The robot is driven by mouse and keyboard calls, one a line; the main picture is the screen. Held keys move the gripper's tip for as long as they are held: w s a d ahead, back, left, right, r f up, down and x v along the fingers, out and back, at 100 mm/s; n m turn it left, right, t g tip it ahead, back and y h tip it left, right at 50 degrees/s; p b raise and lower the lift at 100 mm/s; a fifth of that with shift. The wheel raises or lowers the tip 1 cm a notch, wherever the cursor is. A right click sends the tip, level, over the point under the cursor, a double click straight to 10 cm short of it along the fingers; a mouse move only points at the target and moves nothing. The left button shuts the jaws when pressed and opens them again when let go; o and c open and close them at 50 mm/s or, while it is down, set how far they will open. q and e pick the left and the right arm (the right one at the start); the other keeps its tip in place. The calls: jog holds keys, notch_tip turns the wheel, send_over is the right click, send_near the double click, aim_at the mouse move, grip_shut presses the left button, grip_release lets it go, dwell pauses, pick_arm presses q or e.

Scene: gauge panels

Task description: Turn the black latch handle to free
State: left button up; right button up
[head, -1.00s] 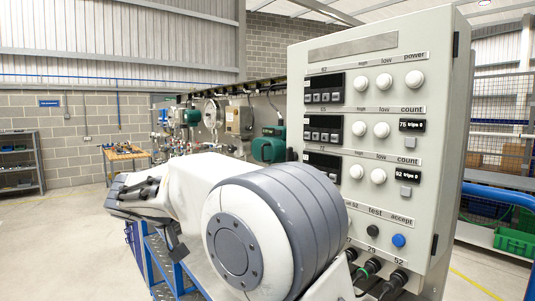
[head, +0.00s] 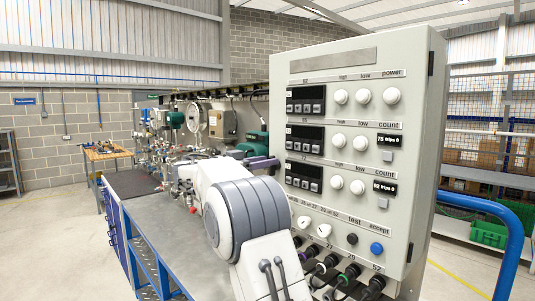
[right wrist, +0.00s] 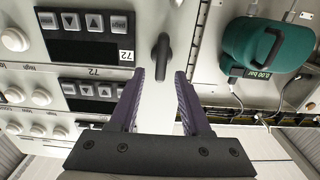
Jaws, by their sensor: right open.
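The black latch handle (right wrist: 162,60) shows in the right wrist view on a pale narrow face at the edge of the grey gauge cabinet (head: 342,215). It stands about upright in that picture. My right gripper (right wrist: 161,82) is open, with its two purple fingers on either side of the handle's near end and a gap to each. Whether the handle is between the tips in depth, I cannot tell. In the head view the right gripper (head: 262,163) is at the cabinet's left edge, partly behind my arm; the handle is hidden there. My left gripper is not in view.
A green gauge device (right wrist: 268,58) hangs beside the handle in the right wrist view. A grey workbench (head: 160,215) with blue frame runs along the left. Black cable plugs (head: 328,262) stick out low on the cabinet. A blue rail (head: 510,235) stands at the right.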

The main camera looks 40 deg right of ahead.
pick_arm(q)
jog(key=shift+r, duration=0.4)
pick_arm(e)
jog(key=shift+d, duration=0.75)
grip_shut()
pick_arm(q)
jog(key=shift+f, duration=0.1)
pick_arm(e)
jog(key=shift+f, duration=0.2)
